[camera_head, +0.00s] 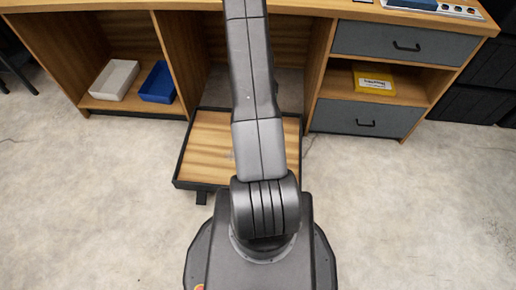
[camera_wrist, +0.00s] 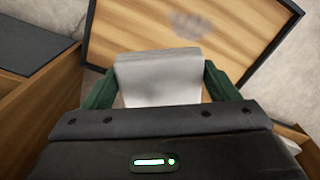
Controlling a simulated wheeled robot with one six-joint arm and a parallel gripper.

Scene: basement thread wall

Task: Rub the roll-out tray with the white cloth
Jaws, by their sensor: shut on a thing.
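The roll-out tray (camera_head: 207,140) is a wooden board with a dark rim, pulled out low in front of the wooden bench. It also shows in the wrist view (camera_wrist: 130,30), with a greyish smudge (camera_wrist: 190,25) on its surface. The white cloth (camera_wrist: 160,78) is a pale folded piece between the green fingers of my gripper (camera_wrist: 160,92). My gripper is shut on it, with the tray beyond it; I cannot tell whether the cloth touches the tray. In the head view my arm hides the gripper, the cloth and part of the tray.
The wooden bench (camera_head: 187,50) stands behind the tray. A white bin (camera_head: 115,80) and a blue bin (camera_head: 158,83) sit on its left shelf. Grey drawers (camera_head: 370,119) and a yellow box (camera_head: 373,80) are at right. The concrete floor around the tray is clear.

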